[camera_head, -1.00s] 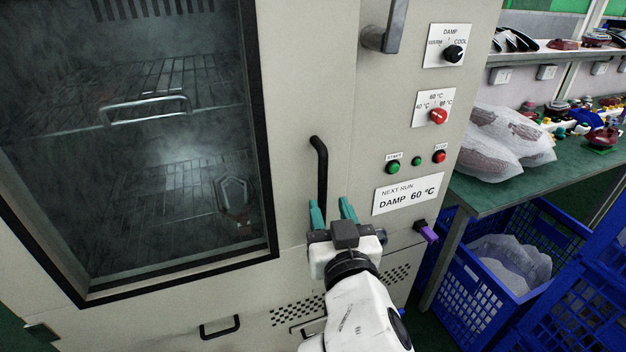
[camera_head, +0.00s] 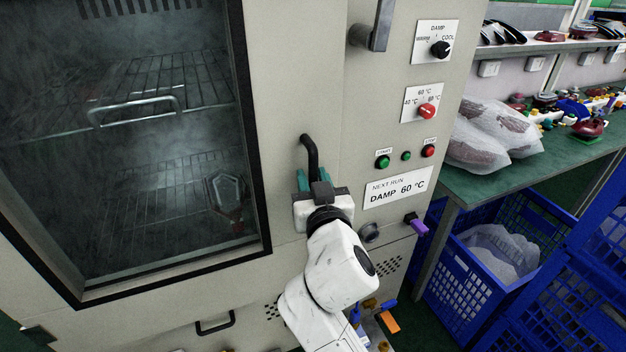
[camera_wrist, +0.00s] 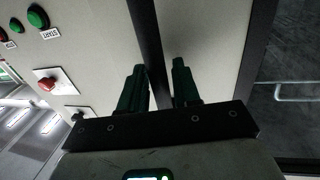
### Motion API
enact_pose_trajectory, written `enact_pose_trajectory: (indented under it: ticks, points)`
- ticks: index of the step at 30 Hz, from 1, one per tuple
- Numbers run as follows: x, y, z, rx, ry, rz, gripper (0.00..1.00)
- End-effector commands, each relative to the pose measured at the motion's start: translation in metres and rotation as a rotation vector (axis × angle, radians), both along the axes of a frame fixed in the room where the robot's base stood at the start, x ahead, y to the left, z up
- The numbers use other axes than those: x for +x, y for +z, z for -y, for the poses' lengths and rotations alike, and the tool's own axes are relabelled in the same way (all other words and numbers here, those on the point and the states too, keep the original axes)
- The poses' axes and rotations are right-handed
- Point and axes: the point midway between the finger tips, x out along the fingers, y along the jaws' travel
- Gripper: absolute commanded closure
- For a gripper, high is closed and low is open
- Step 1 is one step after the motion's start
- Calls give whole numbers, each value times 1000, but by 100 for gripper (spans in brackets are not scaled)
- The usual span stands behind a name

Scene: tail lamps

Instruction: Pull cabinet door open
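The cabinet door (camera_head: 290,70) is a beige panel with a large dark-framed window (camera_head: 150,150); it looks shut. Its black vertical bar handle (camera_head: 309,150) stands right of the window. My gripper (camera_head: 315,180) is at the lower part of the handle. In the wrist view, the handle (camera_wrist: 148,40) runs between the two green fingers, one on each side. The gripper (camera_wrist: 160,85) looks open, with a gap showing between the handle and the right finger. The handle's lower end is hidden behind the gripper.
A control panel with knobs, buttons and a "DAMP 60 °C" sign (camera_head: 398,187) is right of the handle. A grey latch lever (camera_head: 381,25) sticks out above. A green table (camera_head: 500,183) and blue crates (camera_head: 470,285) stand at the right. Wire racks show through the window.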

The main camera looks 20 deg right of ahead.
Motion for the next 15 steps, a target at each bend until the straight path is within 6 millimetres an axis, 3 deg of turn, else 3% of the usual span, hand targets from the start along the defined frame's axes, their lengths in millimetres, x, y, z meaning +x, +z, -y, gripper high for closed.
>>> enact_pose_trajectory:
  ticks: [9,15]
  points:
    - [0,0,0,0,0,0,99]
    - [0,0,0,0,0,0,100]
